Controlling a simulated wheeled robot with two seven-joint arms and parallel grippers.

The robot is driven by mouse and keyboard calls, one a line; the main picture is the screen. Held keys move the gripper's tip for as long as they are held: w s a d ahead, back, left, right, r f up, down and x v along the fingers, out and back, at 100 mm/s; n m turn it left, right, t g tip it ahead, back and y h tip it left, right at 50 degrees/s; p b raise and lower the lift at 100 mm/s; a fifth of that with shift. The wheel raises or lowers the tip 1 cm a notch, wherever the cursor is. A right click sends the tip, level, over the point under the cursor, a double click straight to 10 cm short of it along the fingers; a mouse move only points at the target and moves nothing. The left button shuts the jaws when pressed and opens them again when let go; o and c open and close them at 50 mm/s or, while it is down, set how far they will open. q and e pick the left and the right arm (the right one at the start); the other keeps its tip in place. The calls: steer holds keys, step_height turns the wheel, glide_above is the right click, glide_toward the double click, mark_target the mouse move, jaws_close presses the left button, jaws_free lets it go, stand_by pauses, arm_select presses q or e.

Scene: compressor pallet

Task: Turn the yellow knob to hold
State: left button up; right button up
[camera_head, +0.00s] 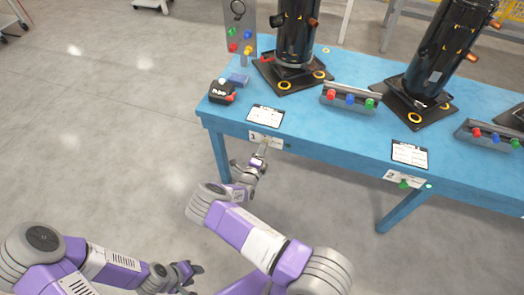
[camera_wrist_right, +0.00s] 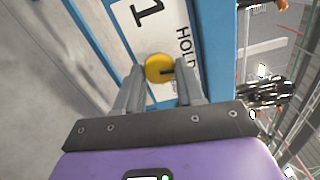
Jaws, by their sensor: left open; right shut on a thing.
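The yellow knob (camera_wrist_right: 157,67) is round with a dark mark toward its right side in the right wrist view. It sits on a white label plate (camera_wrist_right: 160,35) reading "1" and "HOLD", on the blue table's front edge. My right gripper (camera_wrist_right: 161,82) is shut on the knob, with one finger on each side. In the head view my right gripper (camera_head: 263,150) is at the label plate (camera_head: 268,140), and the knob is hidden there. My left gripper (camera_head: 188,272) is open and empty, low at the left, away from the table.
The blue table (camera_head: 320,136) carries black compressors (camera_head: 296,35), button boxes (camera_head: 350,98), paper sheets (camera_head: 266,114) and a small black box (camera_head: 221,93). A second label plate (camera_head: 398,179) with a green knob (camera_head: 404,184) is further right. Open floor lies left.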

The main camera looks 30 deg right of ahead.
steer(key=shift+n, duration=1)
steer(key=o, duration=1)
steer(key=p+v, duration=0.2)
steer(key=v, duration=0.5)
steer(key=shift+s+a, duration=0.2)
